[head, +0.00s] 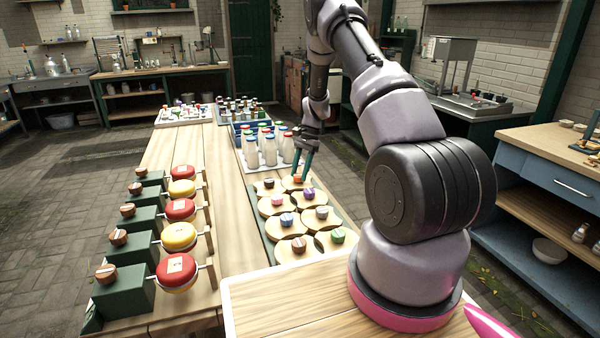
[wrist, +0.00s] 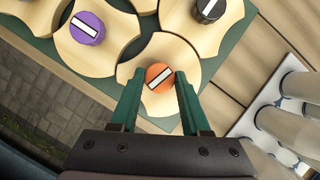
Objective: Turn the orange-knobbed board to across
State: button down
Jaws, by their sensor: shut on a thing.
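The orange knob (wrist: 152,84) sits on a round-lobed pale wooden board (wrist: 183,54) at the tray's edge. My gripper (wrist: 158,88) has its two green fingers shut on the knob, one on each side. The white bar on the knob lies diagonally in the wrist view, from lower left to upper right. In the head view the orange knob (head: 297,179) is at the far right of the board group, with my gripper (head: 301,176) reaching down onto it. The fingers hide part of its board.
Neighbouring boards carry a purple knob (wrist: 87,28) and a black knob (wrist: 209,9), close beside the orange one. The table's middle strip is clear.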

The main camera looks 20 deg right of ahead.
jog(key=shift+w+n+g+h, duration=0.1)
jog(key=shift+n+g+h, duration=0.3)
jog(key=shift+n, duration=1.2)
jog(key=shift+c, duration=1.9)
grip_release()
jog(key=shift+r, duration=0.1)
jog(key=v, duration=1)
jog(key=shift+w+r, duration=0.2)
jog(key=shift+r, duration=0.05)
jog(key=shift+d, duration=0.1)
